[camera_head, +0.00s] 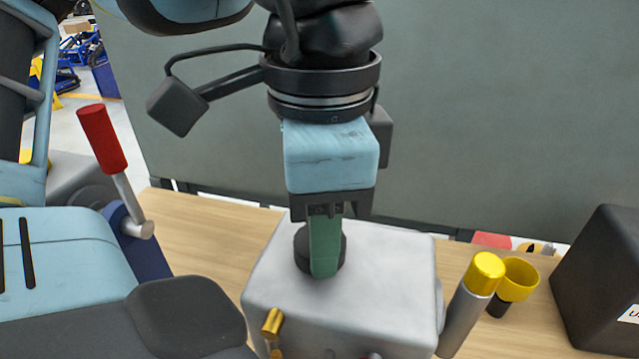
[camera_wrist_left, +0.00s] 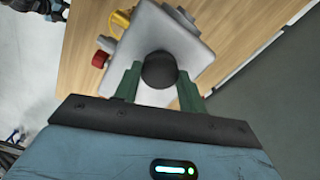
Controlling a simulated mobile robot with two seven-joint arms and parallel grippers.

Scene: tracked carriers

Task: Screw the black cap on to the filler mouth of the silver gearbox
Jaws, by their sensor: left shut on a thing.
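The silver gearbox (camera_head: 392,275) stands on the wooden table; it also shows in the left wrist view (camera_wrist_left: 192,48). My left gripper (camera_head: 325,268) points down over its top, with green fingers. The fingers are shut on the black cap (camera_head: 301,250), one on each side of it; the cap shows as a dark disc in the left wrist view (camera_wrist_left: 160,70). The cap is at the gearbox's top face. The filler mouth is hidden, so I cannot tell whether the cap is seated or just above it. My right gripper is not in view.
A grey cylinder with a yellow top (camera_head: 485,272) and a yellow ring-shaped part (camera_head: 520,278) are right of the gearbox. A black box (camera_head: 605,285) stands at far right. A red-handled lever (camera_head: 102,138) is at left. A brass fitting (camera_head: 272,324) projects at the gearbox's front.

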